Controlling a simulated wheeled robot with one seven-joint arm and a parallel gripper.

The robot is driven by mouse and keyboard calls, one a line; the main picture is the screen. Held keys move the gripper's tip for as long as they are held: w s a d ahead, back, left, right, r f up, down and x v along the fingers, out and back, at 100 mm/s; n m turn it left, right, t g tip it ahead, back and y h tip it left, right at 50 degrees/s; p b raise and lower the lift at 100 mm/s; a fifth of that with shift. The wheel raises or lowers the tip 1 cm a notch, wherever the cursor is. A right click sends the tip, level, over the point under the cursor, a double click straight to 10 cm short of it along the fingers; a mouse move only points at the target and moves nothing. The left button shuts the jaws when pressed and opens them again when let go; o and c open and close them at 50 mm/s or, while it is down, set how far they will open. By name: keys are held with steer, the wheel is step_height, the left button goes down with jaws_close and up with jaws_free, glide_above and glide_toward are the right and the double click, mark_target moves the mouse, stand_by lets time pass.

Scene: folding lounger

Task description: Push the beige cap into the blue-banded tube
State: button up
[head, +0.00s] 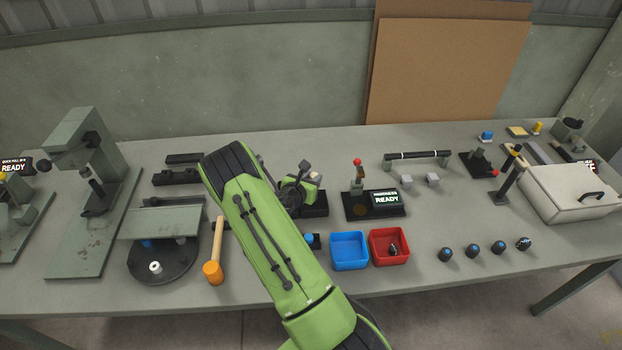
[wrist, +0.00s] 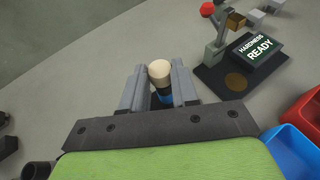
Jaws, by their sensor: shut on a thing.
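The beige cap (wrist: 159,69) shows between my fingertips in the wrist view, at the top end of a dark tube with a blue band (wrist: 165,98). The cap and tube look in line; how deep the cap sits is unclear. My gripper (wrist: 159,80) is shut on the blue-banded tube, its grey fingers on either side. In the head view my green arm hides most of the gripper (head: 297,190), and a small beige spot, likely the cap (head: 313,177), shows beside it.
The hardness tester (head: 385,203) stands just right of my gripper. A blue tray (head: 349,250) and a red tray (head: 389,246) holding a small dark piece lie nearer the front. Several dark tubes (head: 472,251) stand at right. An orange mallet (head: 213,271) lies left of my arm.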

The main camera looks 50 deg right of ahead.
stand_by(0.3)
steer(key=o, duration=1.1)
steer(key=shift+a, duration=0.1)
steer(key=b+v, duration=0.1)
steer(key=v, duration=1.4)
steer(key=shift+s+a+r, duration=0.15)
steer(key=shift+a, duration=0.1)
